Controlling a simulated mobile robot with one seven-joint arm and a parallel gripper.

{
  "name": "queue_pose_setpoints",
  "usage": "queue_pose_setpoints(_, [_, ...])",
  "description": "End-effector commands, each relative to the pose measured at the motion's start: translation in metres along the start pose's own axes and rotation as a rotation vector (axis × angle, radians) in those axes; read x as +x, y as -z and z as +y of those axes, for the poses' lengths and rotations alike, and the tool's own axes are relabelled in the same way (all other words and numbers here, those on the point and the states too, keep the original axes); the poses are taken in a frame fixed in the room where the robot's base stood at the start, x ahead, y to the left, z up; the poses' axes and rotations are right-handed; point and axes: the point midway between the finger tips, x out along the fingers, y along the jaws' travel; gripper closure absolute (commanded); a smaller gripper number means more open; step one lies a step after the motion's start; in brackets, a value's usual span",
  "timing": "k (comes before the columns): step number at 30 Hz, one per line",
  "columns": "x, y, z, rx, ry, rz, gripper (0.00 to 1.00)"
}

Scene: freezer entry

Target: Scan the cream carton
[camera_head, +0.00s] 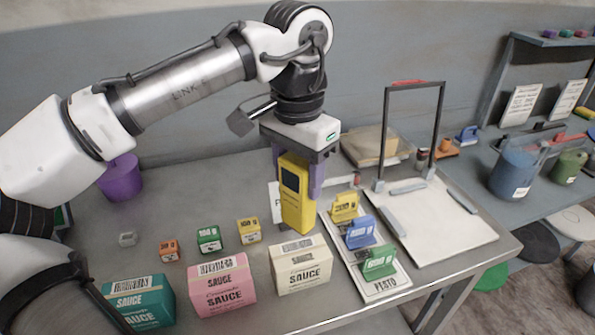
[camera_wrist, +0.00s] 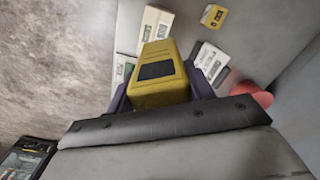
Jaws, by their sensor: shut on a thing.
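The cream carton (camera_head: 301,265), marked SAUCE with a barcode on its top, stands on the metal table near the front edge. It also shows in the wrist view (camera_wrist: 157,22). In the wrist view the scanner (camera_wrist: 160,88) sits between the purple fingers. I cannot tell whether the scanner's bottom touches the table.
A pink carton (camera_head: 221,284) and a teal carton (camera_head: 140,302) stand left of the cream one. Small boxes, including a yellow one (camera_head: 248,231), stand behind. Yellow, blue (camera_head: 360,232) and green clips stand on a white card at right. A board with a tall frame (camera_head: 440,215) lies further right.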

Motion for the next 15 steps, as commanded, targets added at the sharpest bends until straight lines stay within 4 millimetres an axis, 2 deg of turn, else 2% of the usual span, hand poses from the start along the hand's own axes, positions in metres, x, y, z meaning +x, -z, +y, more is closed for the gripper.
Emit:
queue_pose_setpoints(1, [-0.011,0.000,0.000,0.001,-0.001,0.002,0.76])
queue_pose_setpoints(15, [-0.058,0.000,0.000,0.000,0.000,0.002,0.76])
